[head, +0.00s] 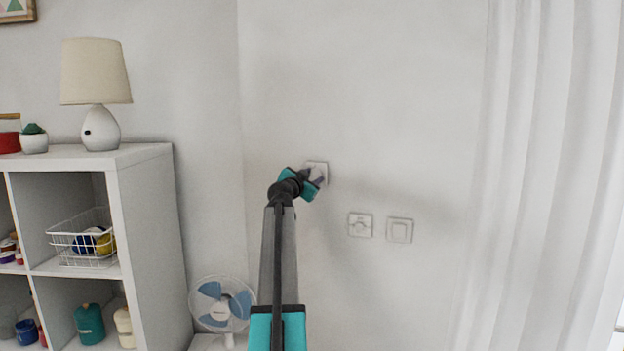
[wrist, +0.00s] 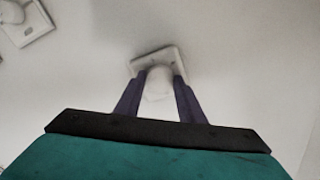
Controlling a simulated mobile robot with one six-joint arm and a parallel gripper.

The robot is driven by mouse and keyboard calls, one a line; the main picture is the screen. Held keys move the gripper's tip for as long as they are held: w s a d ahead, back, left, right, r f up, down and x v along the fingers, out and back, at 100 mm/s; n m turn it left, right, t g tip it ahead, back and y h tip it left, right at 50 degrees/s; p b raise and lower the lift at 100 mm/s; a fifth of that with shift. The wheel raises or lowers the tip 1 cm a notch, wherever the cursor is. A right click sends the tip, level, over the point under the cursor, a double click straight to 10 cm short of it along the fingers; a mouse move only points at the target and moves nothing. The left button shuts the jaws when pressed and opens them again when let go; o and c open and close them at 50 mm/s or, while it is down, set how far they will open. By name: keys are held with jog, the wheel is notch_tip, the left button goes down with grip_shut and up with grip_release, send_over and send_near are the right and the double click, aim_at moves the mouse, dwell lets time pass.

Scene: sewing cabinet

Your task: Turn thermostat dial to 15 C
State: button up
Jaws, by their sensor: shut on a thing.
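The thermostat is a white square plate (head: 318,167) on the wall, partly hidden behind my gripper in the head view. In the wrist view its plate (wrist: 144,59) appears tilted, with a round white dial (wrist: 158,82) standing out from it. My gripper (head: 318,179) reaches the thermostat at the wall. In the wrist view my gripper (wrist: 159,86) has its two dark purple fingers on either side of the dial, shut on it. No scale or number on the dial can be read.
A socket-like plate (head: 360,225) and a square switch (head: 400,230) are on the wall to the lower right. A white shelf (head: 150,240) with a lamp (head: 97,92) stands left. A fan (head: 222,304) is low beside it. A white curtain (head: 545,180) hangs right.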

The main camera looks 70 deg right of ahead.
jog(key=shift+f+b, duration=0.1)
jog(key=shift+b, duration=0.2)
jog(key=n+b, duration=0.2)
jog(key=shift+n, duration=0.3)
jog(key=n+b, duration=0.2)
jog(key=shift+n, duration=0.4)
jog(key=n+b, duration=0.1)
jog(key=n, duration=0.5)
jog(key=o, duration=1)
jog(key=shift+o, duration=0.2)
